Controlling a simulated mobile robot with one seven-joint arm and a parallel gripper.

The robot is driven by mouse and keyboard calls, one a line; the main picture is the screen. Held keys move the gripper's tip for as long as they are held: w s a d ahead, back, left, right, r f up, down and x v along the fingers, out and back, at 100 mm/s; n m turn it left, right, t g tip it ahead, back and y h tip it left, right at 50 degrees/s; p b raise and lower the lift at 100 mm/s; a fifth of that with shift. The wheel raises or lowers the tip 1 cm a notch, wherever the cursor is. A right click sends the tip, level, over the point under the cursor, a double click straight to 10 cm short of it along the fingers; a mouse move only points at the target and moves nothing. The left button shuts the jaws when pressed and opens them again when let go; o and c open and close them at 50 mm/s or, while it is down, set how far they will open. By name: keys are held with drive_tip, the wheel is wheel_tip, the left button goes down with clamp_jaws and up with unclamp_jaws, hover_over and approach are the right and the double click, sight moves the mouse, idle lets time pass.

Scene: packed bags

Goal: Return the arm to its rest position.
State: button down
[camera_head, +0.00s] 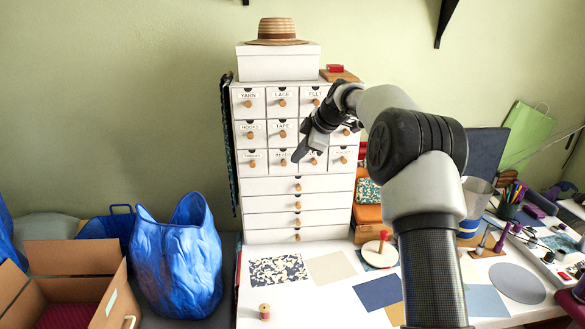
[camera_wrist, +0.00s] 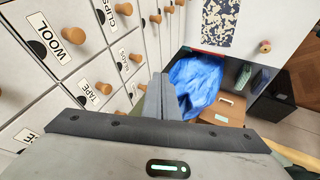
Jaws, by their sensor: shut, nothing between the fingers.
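My arm rises from the bottom of the head view and bends left. My gripper (camera_head: 300,152) is in front of the lower rows of small drawers of a white drawer cabinet (camera_head: 262,187). In the wrist view my gripper (camera_wrist: 163,80) shows with its fingers together and nothing between them. The cabinet's labelled drawers (camera_wrist: 60,35) fill the left of the wrist view, and the visible drawers look closed. My arm hides part of the cabinet's right side.
A blue bag (camera_head: 178,262) and an open cardboard box (camera_head: 70,280) stand at the left. A white table (camera_head: 330,300) holds fabric swatches, a thread spool (camera_head: 264,311) and a round-based stand (camera_head: 380,250). A straw hat (camera_head: 277,31) sits on a white box (camera_head: 278,62) atop the cabinet.

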drive_tip(key=s+r+m+h, duration=0.1)
drive_tip(key=s+r+m, duration=0.4)
drive_tip(key=s, duration=0.7)
drive_tip(key=s+r+m+h, duration=0.2)
drive_tip(key=s+r, duration=0.5)
drive_tip(key=s, duration=0.5)
drive_tip(key=s+d+f+m, duration=0.1)
drive_tip(key=s+f+m, duration=0.1)
drive_tip(key=s, duration=0.6)
drive_tip(key=s+d+f+m+h, duration=0.1)
drive_tip(key=s+f+m, duration=0.2)
drive_tip(key=s, duration=0.6)
drive_tip(key=s+d+f+m, duration=0.2)
drive_tip(key=s+m, duration=0.2)
drive_tip(key=s, duration=0.5)
drive_tip(key=shift+f+m+h, duration=0.25)
drive_tip(key=shift+m+h, duration=0.05)
drive_tip(key=shift+m, duration=0.1)
drive_tip(key=shift+d, duration=0.1)
